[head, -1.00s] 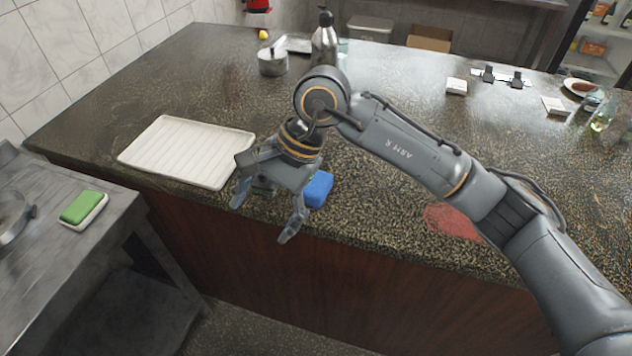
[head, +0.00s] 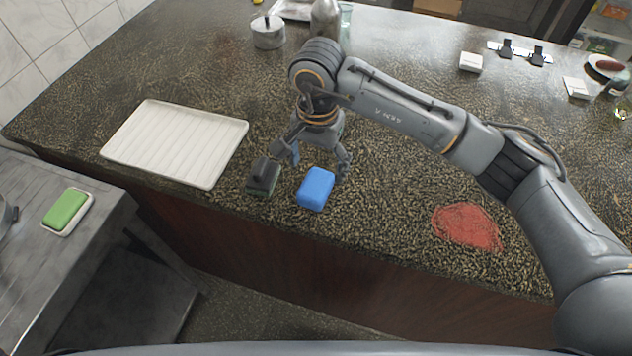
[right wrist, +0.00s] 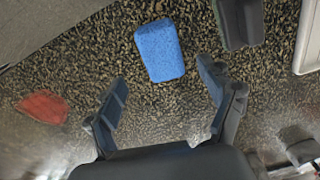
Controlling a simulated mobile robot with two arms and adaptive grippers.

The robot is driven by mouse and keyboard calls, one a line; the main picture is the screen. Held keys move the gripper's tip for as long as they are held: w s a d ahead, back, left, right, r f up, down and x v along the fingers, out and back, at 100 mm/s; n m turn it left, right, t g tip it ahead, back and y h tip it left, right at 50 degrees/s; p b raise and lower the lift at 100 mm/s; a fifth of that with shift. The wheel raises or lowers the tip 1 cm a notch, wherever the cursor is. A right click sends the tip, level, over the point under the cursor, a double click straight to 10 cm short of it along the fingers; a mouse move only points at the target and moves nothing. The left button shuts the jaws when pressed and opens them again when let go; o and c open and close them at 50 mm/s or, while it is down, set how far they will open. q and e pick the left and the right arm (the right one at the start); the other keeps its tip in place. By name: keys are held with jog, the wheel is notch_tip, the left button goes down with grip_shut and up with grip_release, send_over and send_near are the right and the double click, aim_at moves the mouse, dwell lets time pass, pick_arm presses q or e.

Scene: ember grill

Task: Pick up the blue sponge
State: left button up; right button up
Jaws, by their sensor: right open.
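The blue sponge (head: 315,188) lies on the speckled dark counter near its front edge, and it also shows in the right wrist view (right wrist: 159,50). My right gripper (head: 315,162) is open and empty just behind the sponge in the head view, fingers pointing down and apart. In the right wrist view my right gripper (right wrist: 163,82) has its two fingertips spread, with the sponge just beyond the gap between them. I cannot tell whether a finger touches it. My left gripper is not in view.
A dark block-like item (head: 263,177) lies close left of the sponge. A white ribbed tray (head: 175,143) is farther left. A red patch (head: 466,226) lies to the right. A green-and-white sponge (head: 67,211) sits on the side table. A pot (head: 268,33) stands at the back.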

aim_at(316, 183)
jog(key=shift+f, duration=0.55)
jog(key=shift+w+f, duration=0.15)
jog(key=shift+f, duration=0.15)
notch_tip(316, 183, down, 2)
jog(key=shift+a+f+p, duration=0.1)
jog(key=shift+a+p, duration=0.05)
jog(key=shift+p, duration=1)
notch_tip(316, 183, down, 2)
jog(key=shift+f+p, duration=0.1)
jog(key=shift+p, duration=0.3)
jog(key=shift+f, duration=0.45)
jog(key=shift+c, duration=0.2)
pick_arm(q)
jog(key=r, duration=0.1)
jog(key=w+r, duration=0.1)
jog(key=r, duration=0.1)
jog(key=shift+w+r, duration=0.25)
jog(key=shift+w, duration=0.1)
pick_arm(e)
jog(key=c, duration=1)
